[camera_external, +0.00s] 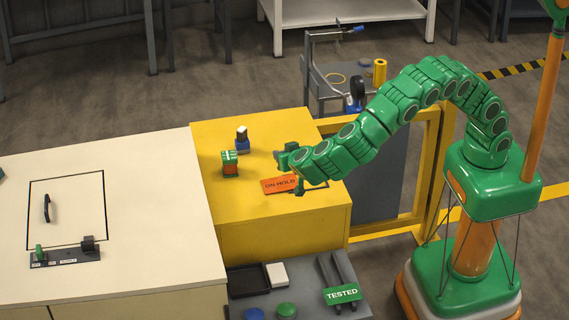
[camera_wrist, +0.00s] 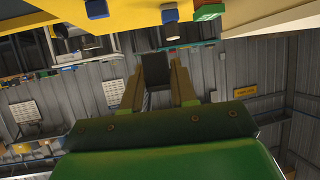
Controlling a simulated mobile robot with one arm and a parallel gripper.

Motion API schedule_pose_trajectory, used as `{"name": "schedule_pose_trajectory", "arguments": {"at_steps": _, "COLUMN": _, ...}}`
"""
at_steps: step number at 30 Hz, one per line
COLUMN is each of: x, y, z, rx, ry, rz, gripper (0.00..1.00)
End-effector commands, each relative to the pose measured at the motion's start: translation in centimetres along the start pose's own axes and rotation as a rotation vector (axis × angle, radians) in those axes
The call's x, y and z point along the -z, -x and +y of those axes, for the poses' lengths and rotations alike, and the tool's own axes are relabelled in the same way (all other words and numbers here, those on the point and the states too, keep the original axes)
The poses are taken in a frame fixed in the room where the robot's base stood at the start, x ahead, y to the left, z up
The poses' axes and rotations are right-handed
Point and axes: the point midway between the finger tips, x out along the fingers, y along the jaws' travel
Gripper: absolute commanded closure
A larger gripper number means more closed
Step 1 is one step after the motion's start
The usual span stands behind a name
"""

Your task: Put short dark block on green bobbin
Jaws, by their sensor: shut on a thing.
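My gripper (camera_wrist: 157,82) is shut on a dark block (camera_wrist: 157,68), seen between its two fingers in the wrist view. In the external view my gripper (camera_external: 285,160) is above the right part of the yellow table; the held block is hard to make out there. The likely green bobbin (camera_external: 230,163), green with orange on its side, stands on the yellow table to the left of my gripper, apart from it. It also seems to show as a green shape at the top of the wrist view (camera_wrist: 209,12).
A blue piece with a dark and white top (camera_external: 242,139) stands behind the green one. An orange "ON HOLD" sign (camera_external: 280,184) lies below my gripper. A labelled rack (camera_external: 65,258) is on the pale counter (camera_external: 150,220). The yellow table's front left is clear.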

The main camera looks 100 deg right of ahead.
Motion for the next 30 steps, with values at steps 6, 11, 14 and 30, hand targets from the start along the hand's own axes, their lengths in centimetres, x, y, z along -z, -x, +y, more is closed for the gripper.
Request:
{"name": "schedule_pose_trajectory", "arguments": {"at_steps": 6, "x": 4.7, "y": -3.3, "z": 0.5, "rx": -0.063, "ry": -0.032, "rz": -0.001, "gripper": 1.0}}
{"name": "schedule_pose_trajectory", "arguments": {"at_steps": 11, "x": 8.6, "y": -6.1, "z": 1.4, "rx": -0.12, "ry": -0.057, "rz": 0.0, "gripper": 1.0}}
{"name": "schedule_pose_trajectory", "arguments": {"at_steps": 14, "x": 10.4, "y": -7.4, "z": 1.9, "rx": -0.148, "ry": -0.069, "rz": -0.001, "gripper": 1.0}}
{"name": "schedule_pose_trajectory", "arguments": {"at_steps": 30, "x": 10.9, "y": -10.2, "z": -0.9, "rx": -0.168, "ry": -0.076, "rz": -0.001, "gripper": 1.0}}
